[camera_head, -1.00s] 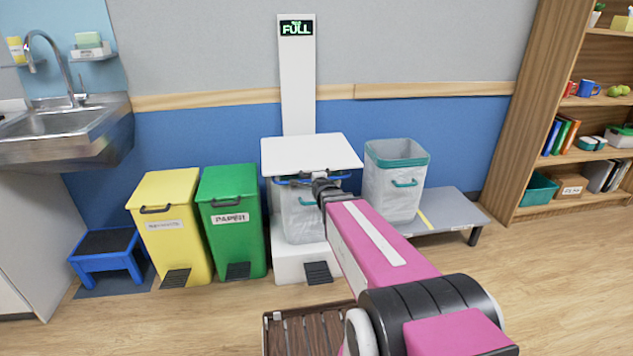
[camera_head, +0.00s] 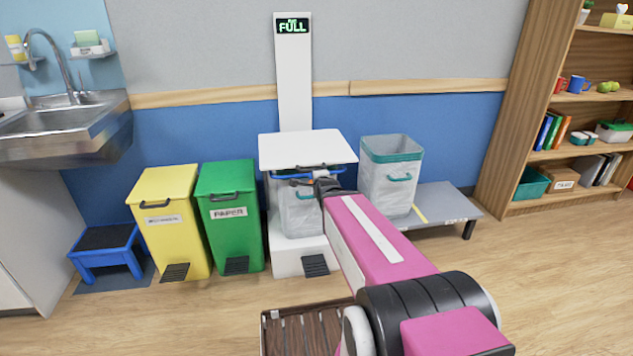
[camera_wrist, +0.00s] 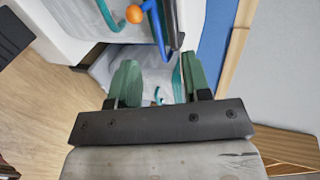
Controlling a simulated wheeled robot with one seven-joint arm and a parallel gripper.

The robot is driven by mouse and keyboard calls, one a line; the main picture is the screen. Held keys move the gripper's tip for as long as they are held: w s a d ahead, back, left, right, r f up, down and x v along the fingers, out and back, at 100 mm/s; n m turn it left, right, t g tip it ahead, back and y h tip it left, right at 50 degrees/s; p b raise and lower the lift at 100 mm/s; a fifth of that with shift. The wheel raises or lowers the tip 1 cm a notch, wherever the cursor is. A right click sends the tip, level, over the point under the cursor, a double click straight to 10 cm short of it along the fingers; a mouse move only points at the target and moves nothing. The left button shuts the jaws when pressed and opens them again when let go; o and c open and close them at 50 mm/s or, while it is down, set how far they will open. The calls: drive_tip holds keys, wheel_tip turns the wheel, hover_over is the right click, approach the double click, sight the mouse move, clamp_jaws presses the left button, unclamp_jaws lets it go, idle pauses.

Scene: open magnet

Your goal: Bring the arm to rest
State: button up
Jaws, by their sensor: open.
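My gripper (camera_head: 314,184) is at the end of my pink arm, in front of the middle bin. In the wrist view its two green fingers (camera_wrist: 160,82) are apart, with no object seen held between them. The middle bin (camera_head: 296,212) has a white lid (camera_head: 307,149), a blue rim or handle and a pale liner. A sign (camera_head: 293,26) on the post above it reads FULL. In the wrist view a blue bar (camera_wrist: 156,30) with an orange ball (camera_wrist: 134,14) lies just beyond the fingers. I cannot tell whether the gripper touches the bin.
A yellow bin (camera_head: 168,225) and a green paper bin (camera_head: 230,220) stand left. A teal-rimmed bin (camera_head: 388,180) stands on a grey platform (camera_head: 440,205) at right. A slatted wooden item (camera_head: 300,335) lies in front. Open floor is at right, before the shelf (camera_head: 500,120).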

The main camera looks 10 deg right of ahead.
idle(0.3)
drive_tip(key=s+f+n+g, duration=1.3)
drive_tip(key=s+n+g, duration=0.1)
drive_tip(key=s+n, duration=0.3)
drive_tip(key=shift+s+a+f+n, duration=0.2)
drive_tip(key=shift+s+f+n, duration=0.1)
drive_tip(key=shift+f+n, duration=0.15)
